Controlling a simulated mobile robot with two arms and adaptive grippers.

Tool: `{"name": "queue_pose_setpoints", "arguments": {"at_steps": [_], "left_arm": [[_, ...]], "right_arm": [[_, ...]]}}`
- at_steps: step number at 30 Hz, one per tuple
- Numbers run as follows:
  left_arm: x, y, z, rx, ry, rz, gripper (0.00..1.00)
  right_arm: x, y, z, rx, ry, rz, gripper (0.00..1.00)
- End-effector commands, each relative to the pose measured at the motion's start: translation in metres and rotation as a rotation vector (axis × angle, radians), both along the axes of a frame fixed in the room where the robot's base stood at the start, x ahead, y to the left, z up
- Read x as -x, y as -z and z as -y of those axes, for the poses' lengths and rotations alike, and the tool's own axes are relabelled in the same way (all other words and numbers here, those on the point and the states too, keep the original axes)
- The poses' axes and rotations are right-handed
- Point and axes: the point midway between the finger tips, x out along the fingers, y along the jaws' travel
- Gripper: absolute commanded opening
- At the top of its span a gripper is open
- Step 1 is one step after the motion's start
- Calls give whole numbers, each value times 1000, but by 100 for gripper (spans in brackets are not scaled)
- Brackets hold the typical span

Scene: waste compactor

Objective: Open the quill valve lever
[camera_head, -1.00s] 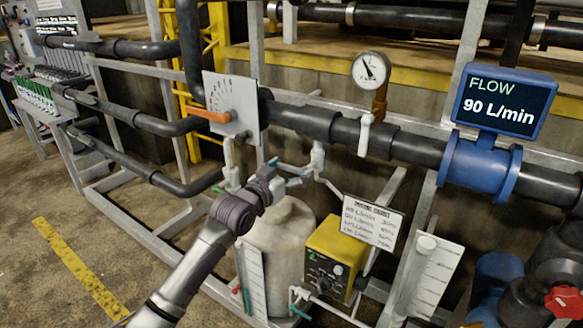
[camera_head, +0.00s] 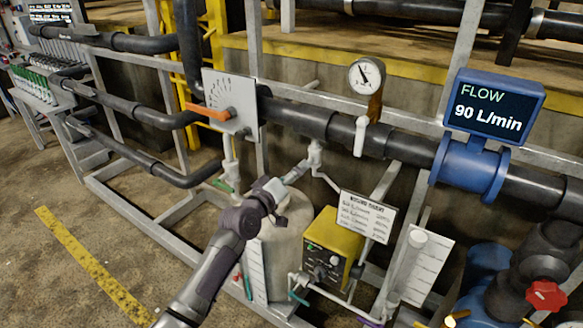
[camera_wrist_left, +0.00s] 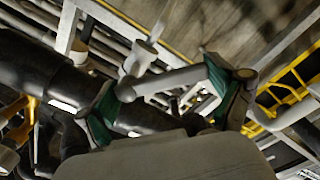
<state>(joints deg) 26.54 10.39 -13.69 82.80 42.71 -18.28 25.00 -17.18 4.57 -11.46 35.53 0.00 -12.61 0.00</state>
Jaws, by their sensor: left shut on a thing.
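A pale grey lever (camera_head: 296,172) slants down and left from a whitish valve body (camera_head: 315,156) above the tank. My left gripper (camera_head: 275,190) is at the lever's lower left end, shut on it. Its fingertips are hard to make out in the head view. In the left wrist view, the teal-padded fingers of my gripper (camera_wrist_left: 165,100) lie at both sides of the grey lever (camera_wrist_left: 165,81), with the valve body (camera_wrist_left: 140,55) just beyond. My right gripper is not in view.
A pale tank (camera_head: 275,262) stands below my gripper, beside a yellow control box (camera_head: 325,235). An orange lever (camera_head: 208,111) on a dial plate (camera_head: 218,88) is up and left. The flow display (camera_head: 490,105) reads 90 L/min. The floor at left is clear.

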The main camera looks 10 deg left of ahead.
Motion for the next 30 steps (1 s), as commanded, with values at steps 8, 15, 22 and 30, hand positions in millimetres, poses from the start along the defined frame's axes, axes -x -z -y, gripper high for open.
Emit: {"name": "queue_pose_setpoints", "arguments": {"at_steps": [8,15,22,30], "left_arm": [[3,4,7,247,0,-95,30],[5,6,13,436,0,-165,30],[6,8,17,566,0,-214,30],[7,9,19,644,-2,-243,30]], "right_arm": [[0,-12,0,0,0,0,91],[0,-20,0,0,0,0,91],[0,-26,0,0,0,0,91],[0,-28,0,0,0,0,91]]}}
